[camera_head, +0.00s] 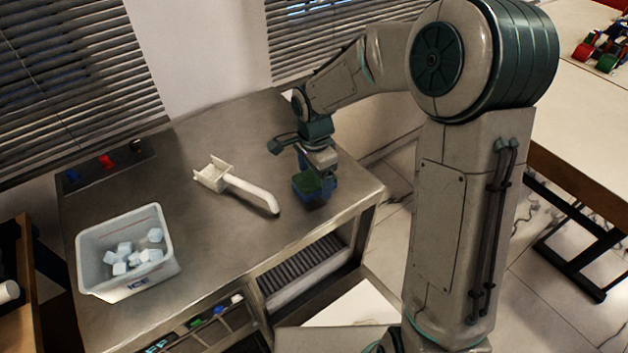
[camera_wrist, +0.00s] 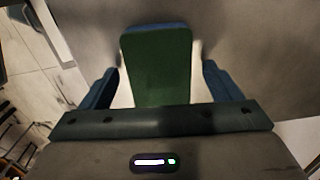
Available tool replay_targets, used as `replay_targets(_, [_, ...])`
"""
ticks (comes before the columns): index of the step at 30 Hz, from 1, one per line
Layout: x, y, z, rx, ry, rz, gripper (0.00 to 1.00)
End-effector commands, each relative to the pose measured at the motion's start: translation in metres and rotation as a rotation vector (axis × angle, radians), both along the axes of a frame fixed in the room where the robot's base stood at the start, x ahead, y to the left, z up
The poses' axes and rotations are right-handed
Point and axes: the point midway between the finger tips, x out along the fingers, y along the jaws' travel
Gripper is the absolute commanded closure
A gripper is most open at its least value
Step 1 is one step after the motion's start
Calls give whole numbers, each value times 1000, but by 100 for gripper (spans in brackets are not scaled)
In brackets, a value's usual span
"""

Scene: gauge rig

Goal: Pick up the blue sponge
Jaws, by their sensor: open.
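The sponge (camera_wrist: 157,62) lies between the two blue fingers of my gripper (camera_wrist: 160,74) in the wrist view. Its upper face is green, and a blue layer shows along its far edge. Gaps show on both sides between the sponge and the fingers, so the jaws are open around it. In the head view my gripper (camera_head: 314,188) points down low over the right end of the metal table, with the green top of the sponge (camera_head: 305,183) showing between the fingers. Whether the fingertips touch the table is hidden.
A white scoop (camera_head: 236,184) lies on the metal table (camera_head: 195,245), left of my gripper. A white bin (camera_head: 86,262) with several ice-like cubes stands further left. The table's right edge is close to my gripper. A strip with coloured knobs (camera_head: 106,161) is at the back left.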

Motion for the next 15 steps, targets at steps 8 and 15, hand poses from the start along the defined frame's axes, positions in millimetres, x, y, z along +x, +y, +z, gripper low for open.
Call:
replay_targets(8, [0, 0, -6, 1, -1, 0, 15])
replay_targets(15, [0, 0, -6, 1, -1, 0, 63])
